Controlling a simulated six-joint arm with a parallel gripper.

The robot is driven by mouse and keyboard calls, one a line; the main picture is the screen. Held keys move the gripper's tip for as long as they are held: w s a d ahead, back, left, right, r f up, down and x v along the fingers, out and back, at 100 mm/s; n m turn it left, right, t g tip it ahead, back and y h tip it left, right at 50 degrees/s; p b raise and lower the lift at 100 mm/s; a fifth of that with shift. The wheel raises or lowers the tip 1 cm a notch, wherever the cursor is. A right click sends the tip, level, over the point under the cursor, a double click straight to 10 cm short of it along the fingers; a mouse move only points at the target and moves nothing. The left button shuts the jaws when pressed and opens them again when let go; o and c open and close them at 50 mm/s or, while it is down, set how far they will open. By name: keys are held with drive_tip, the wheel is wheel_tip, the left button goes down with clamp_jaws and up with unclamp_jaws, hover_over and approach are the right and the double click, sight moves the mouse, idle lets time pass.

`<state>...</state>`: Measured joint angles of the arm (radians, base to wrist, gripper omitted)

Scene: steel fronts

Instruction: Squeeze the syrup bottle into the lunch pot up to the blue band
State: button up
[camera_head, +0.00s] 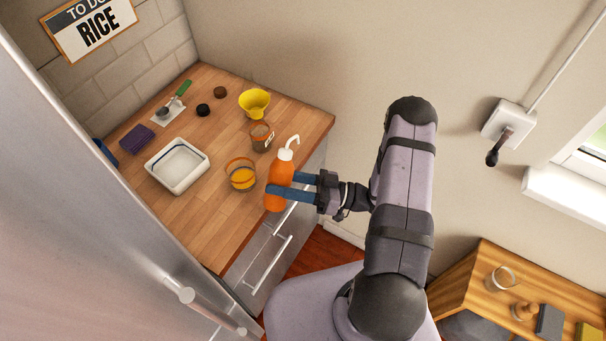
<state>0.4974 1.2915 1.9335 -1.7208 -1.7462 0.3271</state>
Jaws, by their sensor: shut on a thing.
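My gripper (282,183) has its two blue fingers shut around an orange syrup bottle (281,170) with a white bent nozzle (288,149). The bottle looks upright at the counter's right edge; I cannot tell whether its base touches the counter. Just left of it stands a clear round pot (242,175) with an orange band and orange-yellow contents. A second clear jar (262,136) with a brownish content and an orange band stands behind. I cannot make out a blue band on either, so which is the lunch pot is unclear.
The wooden counter (215,225) also holds a white tray (178,166), a yellow funnel-like cup (254,102), dark lids (203,110), a green-handled tool (180,90) and a purple sponge (137,138). A steel front (80,230) borders the left. The counter's front part is clear.

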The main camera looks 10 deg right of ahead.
drive_tip(key=a+r+g, duration=0.1)
drive_tip(key=a+r, duration=0.2)
drive_tip(key=a, duration=0.4)
drive_tip(key=w+a+r+n+g, duration=0.1)
drive_tip(key=a+r, duration=0.3)
drive_tip(key=a, duration=0.3)
drive_tip(key=shift+w+a+r+n+g+y, duration=0.2)
drive_tip(key=shift+w+a+n+g+y, duration=0.1)
drive_tip(key=shift+y, duration=0.1)
drive_tip(key=shift+f, duration=0.1)
drive_tip(key=shift+f+b, duration=1.5)
drive_tip(key=shift+f, duration=0.4)
drive_tip(key=shift+s, duration=0.1)
drive_tip(key=shift+c, duration=0.7)
idle(1.2)
drive_tip(key=shift+o, duration=0.7)
drive_tip(key=shift+r, duration=0.1)
